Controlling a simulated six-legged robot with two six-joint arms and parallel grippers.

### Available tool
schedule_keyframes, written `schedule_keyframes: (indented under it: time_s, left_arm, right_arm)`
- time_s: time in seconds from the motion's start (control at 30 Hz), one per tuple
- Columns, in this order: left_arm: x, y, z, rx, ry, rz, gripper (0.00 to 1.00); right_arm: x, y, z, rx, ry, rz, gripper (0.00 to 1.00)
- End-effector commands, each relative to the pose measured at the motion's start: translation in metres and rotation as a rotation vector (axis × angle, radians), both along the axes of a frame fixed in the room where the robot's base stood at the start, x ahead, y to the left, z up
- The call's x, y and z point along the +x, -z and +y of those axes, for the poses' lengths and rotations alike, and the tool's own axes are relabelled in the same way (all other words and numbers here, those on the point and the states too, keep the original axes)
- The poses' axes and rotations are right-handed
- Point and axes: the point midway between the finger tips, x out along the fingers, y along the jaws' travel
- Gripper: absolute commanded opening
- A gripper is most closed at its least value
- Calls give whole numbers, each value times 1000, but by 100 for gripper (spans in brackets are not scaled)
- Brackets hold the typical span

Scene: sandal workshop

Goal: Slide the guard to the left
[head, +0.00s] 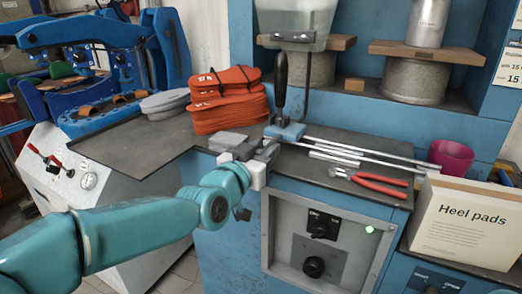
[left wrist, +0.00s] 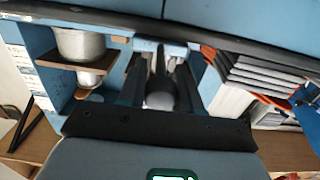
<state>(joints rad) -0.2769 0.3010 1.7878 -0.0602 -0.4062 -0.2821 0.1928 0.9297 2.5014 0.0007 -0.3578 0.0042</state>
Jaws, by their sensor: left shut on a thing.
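The guard's blue carriage (head: 285,131) sits at the left end of two metal rails (head: 355,148) on the dark bench top. A black upright handle (head: 282,82) rises from it. My right gripper is not in view.
Orange sandal pieces (head: 229,102) and grey soles (head: 166,101) lie left of the carriage. Red-handled pliers (head: 372,181) lie near the front edge. A pink cup (head: 451,157) and a heel pads box (head: 466,223) stand at the right. The rails' right part is clear.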

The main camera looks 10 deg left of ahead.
Motion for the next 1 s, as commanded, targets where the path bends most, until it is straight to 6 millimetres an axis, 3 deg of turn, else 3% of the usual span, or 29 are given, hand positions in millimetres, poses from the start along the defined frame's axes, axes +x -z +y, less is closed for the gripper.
schedule_keyframes:
  time_s: [0.03, 0.27, 0.3, 0.83, 1.0]
  left_arm:
    - [1, -8, 6, -6, -13, -18, 0]
    - [2, -7, 7, -8, -16, -17, 0]
    - [2, -7, 7, -8, -16, -17, 42]
    - [2, -4, 8, -5, -11, -10, 42]
    - [-14, -5, 13, -5, -10, -8, 42]
  right_arm:
    - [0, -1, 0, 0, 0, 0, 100]
    - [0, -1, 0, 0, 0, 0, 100]
    - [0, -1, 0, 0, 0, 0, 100]
    - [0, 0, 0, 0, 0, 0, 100]
    - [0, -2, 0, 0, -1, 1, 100]
